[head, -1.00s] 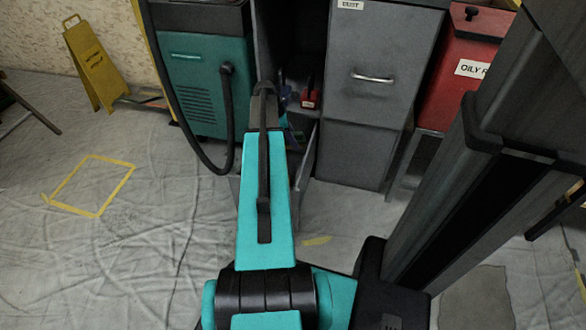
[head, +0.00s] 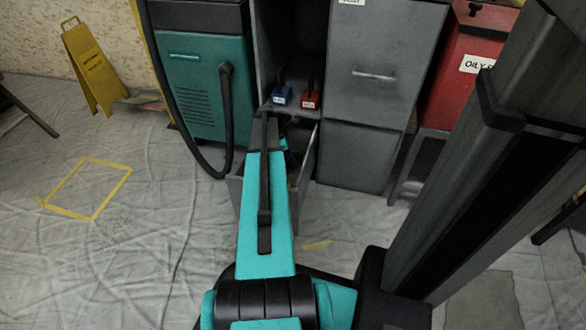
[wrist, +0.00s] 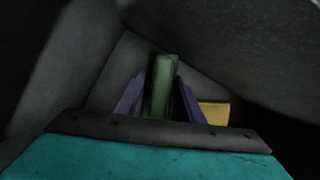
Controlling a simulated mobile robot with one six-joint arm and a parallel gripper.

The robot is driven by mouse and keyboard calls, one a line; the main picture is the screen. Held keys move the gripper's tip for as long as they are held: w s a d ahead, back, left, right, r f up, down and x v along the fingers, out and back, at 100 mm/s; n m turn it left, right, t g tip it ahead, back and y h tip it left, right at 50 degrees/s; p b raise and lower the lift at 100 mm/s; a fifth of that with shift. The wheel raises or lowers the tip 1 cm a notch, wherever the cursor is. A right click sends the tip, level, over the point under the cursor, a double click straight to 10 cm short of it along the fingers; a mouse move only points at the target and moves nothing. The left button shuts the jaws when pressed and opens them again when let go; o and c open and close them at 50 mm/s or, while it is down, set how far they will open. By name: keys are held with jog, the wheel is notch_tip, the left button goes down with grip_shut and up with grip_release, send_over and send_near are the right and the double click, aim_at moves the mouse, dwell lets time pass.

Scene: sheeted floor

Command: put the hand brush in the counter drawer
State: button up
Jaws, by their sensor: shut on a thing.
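The open counter drawer (head: 306,168) juts out at the foot of the grey cabinet, and my arm reaches down over it. In the head view my gripper and what it holds are mostly hidden behind the arm. In the wrist view my gripper (wrist: 161,88) has its purple fingers shut on both sides of a dark green, handle-like thing (wrist: 160,82), which I take as the hand brush. Its bristles do not show. Grey drawer walls (wrist: 68,65) surround it closely; whether it touches the drawer floor I cannot tell.
A yellow thing (wrist: 214,113) lies right of my fingers. A blue block (head: 282,96) and a red block (head: 308,99) stand on the shelf above the drawer. A teal machine (head: 200,100) with a black hose stands left, a grey dust cabinet (head: 365,130) right.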

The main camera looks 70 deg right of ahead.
jog(key=shift+f+b, duration=1.2)
jog(key=shift+f, duration=1.6)
jog(key=o, duration=1.2)
jog(key=shift+f, duration=0.1)
jog(key=p+v, duration=0.5)
jog(key=v, duration=0.7)
jog(key=shift+p, duration=0.35)
jog(key=shift+r, duration=0.25)
